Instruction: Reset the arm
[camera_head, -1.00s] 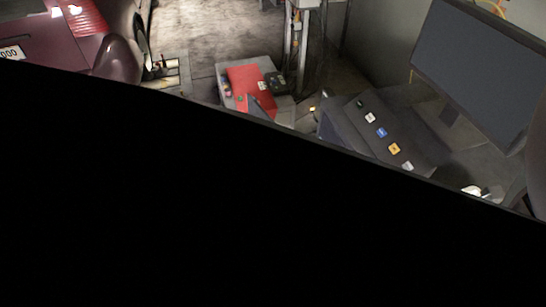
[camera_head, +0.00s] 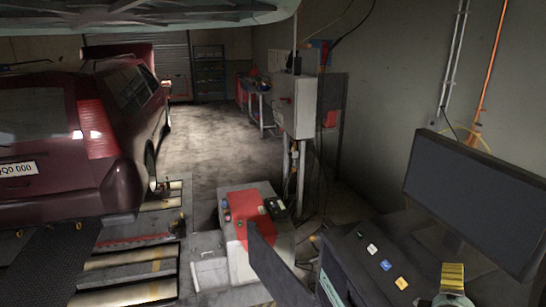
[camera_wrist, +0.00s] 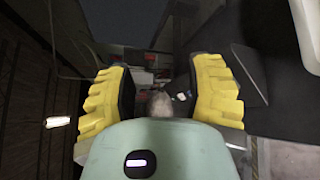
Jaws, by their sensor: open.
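My gripper (camera_wrist: 160,92) is open, with its two yellow ridged fingers wide apart in the wrist view. I see nothing held between them. A small pale rounded shape shows between the fingers, and I cannot tell what it is. In the head view, my gripper (camera_head: 453,277) shows at the lower right as a yellow pad above a pale green body. It appears in front of the dark sloped console (camera_head: 370,283), close to its row of coloured buttons. I cannot tell whether it touches the console.
A dark monitor (camera_head: 478,207) stands at the right, near the wall. A grey control box with a red top (camera_head: 250,217) stands at lower centre. A dark red car (camera_head: 60,150) is at the left by the rollers (camera_head: 130,262). The floor (camera_head: 205,150) behind is clear.

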